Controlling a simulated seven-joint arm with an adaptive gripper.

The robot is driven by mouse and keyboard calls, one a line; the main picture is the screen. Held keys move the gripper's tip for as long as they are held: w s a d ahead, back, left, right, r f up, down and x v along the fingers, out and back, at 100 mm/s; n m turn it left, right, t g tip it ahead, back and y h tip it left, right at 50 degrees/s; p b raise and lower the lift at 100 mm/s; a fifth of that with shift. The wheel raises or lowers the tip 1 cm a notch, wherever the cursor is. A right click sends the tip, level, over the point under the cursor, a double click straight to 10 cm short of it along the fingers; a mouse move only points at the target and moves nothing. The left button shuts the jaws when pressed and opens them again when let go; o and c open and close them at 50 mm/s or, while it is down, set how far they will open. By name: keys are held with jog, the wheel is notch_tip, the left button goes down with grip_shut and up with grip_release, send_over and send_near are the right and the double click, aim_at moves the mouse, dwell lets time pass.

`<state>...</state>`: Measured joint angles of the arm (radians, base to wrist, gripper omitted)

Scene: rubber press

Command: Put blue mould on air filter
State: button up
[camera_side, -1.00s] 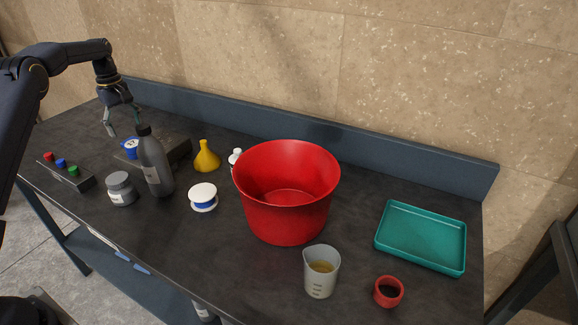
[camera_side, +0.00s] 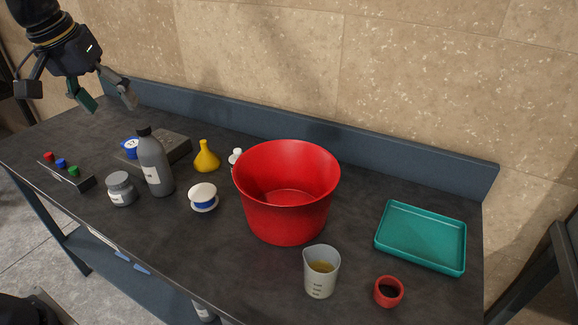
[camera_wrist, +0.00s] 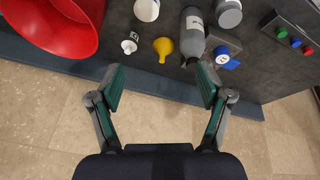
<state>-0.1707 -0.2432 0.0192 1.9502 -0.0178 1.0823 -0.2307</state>
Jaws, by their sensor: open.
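A blue piece with a white marking (camera_side: 131,148), possibly the blue mould, sits on a flat dark grey block (camera_side: 176,146) behind the grey bottle. The blue piece shows partly in the wrist view (camera_wrist: 222,56). A white-topped round piece with a blue band (camera_side: 203,197) stands on the table left of the red bucket; I cannot tell whether it is the air filter. It appears at the top edge of the wrist view (camera_wrist: 146,9). My gripper (camera_side: 108,104) is open and empty, raised above the table's far left. Its spread fingers show in the wrist view (camera_wrist: 161,85).
A tall grey bottle (camera_side: 155,165) and grey jar (camera_side: 121,189) stand before the block. A button box (camera_side: 67,174) lies left. A yellow flask (camera_side: 206,158), red bucket (camera_side: 287,215), beaker (camera_side: 320,275), red cup (camera_side: 388,292) and teal tray (camera_side: 425,238) stand rightward.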

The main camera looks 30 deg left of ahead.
jog(key=s+d+f+m, duration=0.2)
jog(key=s+d+f, duration=0.1)
jog(key=s, duration=0.3)
jog(key=s+d+f+m+t, duration=0.1)
jog(key=s+d+f+m, duration=0.1)
jog(key=s, duration=0.3)
jog(key=shift+s+d+f+m+t+h, duration=0.3)
jog(key=shift+s+d+f+m, duration=0.1)
jog(key=shift+f, duration=0.4)
